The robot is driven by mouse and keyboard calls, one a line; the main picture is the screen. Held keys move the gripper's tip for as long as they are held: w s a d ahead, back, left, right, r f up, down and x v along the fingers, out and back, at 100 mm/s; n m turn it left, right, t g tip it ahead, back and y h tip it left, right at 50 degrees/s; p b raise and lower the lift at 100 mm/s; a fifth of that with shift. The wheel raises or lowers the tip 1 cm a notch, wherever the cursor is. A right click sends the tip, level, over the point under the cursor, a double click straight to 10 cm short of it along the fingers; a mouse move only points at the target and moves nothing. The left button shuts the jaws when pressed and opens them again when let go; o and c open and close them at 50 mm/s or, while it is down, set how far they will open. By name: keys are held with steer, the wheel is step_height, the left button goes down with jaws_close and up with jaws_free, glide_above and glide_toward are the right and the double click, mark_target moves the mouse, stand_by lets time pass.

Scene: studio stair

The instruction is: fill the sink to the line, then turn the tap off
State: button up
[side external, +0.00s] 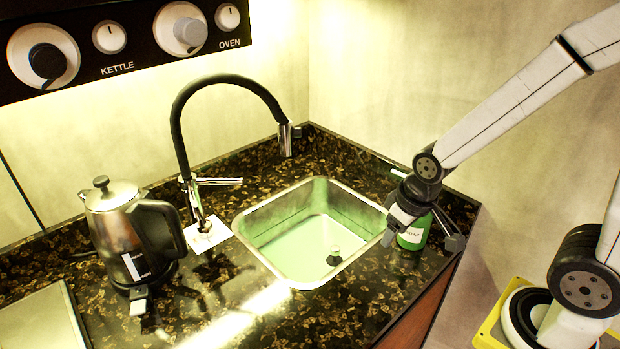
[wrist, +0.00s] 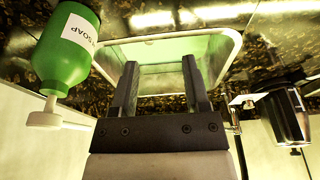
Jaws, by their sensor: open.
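The steel sink (side external: 262,262) is set in the dark speckled counter; its inside looks pale green, with a drain fitting on the floor. A thin dark line runs along its inner wall. I cannot tell whether it holds water. The black gooseneck tap (side external: 180,130) stands behind it, with a chrome lever (side external: 218,181) pointing right. No stream shows below the spout (side external: 285,140). My gripper (side external: 422,241) is open and empty at the sink's right side, well away from the lever. In the wrist view, my gripper's fingers (wrist: 159,62) point toward the sink rim (wrist: 232,55).
A green soap bottle (side external: 412,237) stands right of the sink, close to my gripper; it also shows in the wrist view (wrist: 62,50). A steel kettle (side external: 125,235) stands left of the tap. A knob panel (side external: 125,40) is on the wall. The front counter is mostly clear.

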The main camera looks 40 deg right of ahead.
steer(key=w+n+t, duration=0.3)
steer(key=w+t, duration=0.3)
steer(key=w, duration=1)
steer(key=n+t+y, duration=0.3)
steer(key=n+y, duration=0.5)
steer(key=y, duration=0.5)
glide_toward(233, 182)
steer(key=shift+w+a+f, duration=0.25)
steer(key=shift+w+a, duration=0.1)
steer(key=shift+w, duration=0.2)
steer(key=shift+w+a+f, duration=0.2)
steer(key=shift+w+a, duration=0.15)
steer(key=shift+w, duration=0.2)
steer(key=shift+a, duration=0.1)
steer(key=shift+x, duration=3.85)
steer(key=shift+r, duration=0.2)
jaws_close()
